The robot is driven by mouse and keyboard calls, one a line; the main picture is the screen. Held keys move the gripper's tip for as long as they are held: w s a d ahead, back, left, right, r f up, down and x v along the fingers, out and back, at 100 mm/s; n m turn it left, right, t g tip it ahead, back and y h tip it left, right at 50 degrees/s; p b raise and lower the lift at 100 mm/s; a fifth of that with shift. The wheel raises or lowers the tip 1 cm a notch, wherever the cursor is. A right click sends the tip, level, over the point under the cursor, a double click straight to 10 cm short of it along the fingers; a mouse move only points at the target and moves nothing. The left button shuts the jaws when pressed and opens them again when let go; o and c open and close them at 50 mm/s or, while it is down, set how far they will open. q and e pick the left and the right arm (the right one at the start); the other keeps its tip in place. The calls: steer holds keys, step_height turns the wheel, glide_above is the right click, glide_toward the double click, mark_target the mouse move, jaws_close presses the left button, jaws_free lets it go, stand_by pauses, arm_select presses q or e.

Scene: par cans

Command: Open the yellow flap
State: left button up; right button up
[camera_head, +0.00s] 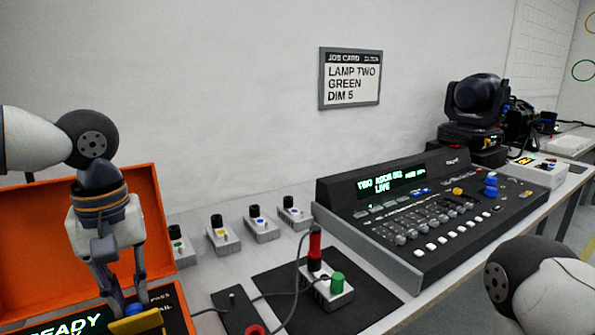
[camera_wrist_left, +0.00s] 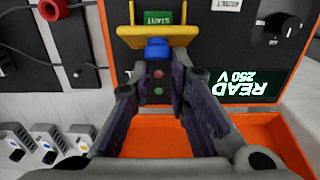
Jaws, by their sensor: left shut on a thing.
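The yellow flap (camera_head: 138,322) is at the bottom left of the head view, on the front panel of a black tester in an orange case. It also shows at the top of the left wrist view (camera_wrist_left: 178,38), with a blue grip tab (camera_wrist_left: 157,50) on its edge. My left gripper (camera_head: 126,304) is shut on the blue tab, which sits between its fingertips (camera_wrist_left: 157,63). A green START label (camera_wrist_left: 157,18) shows beside the flap. I cannot tell how far the flap is tilted. My right gripper is not in view.
The orange case lid (camera_head: 150,200) stands up behind my left gripper. The tester display (camera_wrist_left: 250,86) is lit. Several small switch boxes (camera_head: 262,230) line the wall. A black mat (camera_head: 375,300) and a mixing console (camera_head: 420,250) lie to the right, with cables between.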

arm_select(q)
steer(key=shift+w+a+f, duration=0.2)
steer(key=shift+w, duration=0.25)
steer(key=shift+w+a+f, duration=0.2)
steer(key=shift+w, duration=0.2)
steer(key=o, duration=0.7)
step_height(320, 180, up, 7)
steer(key=shift+r, duration=0.1)
stand_by(0.4)
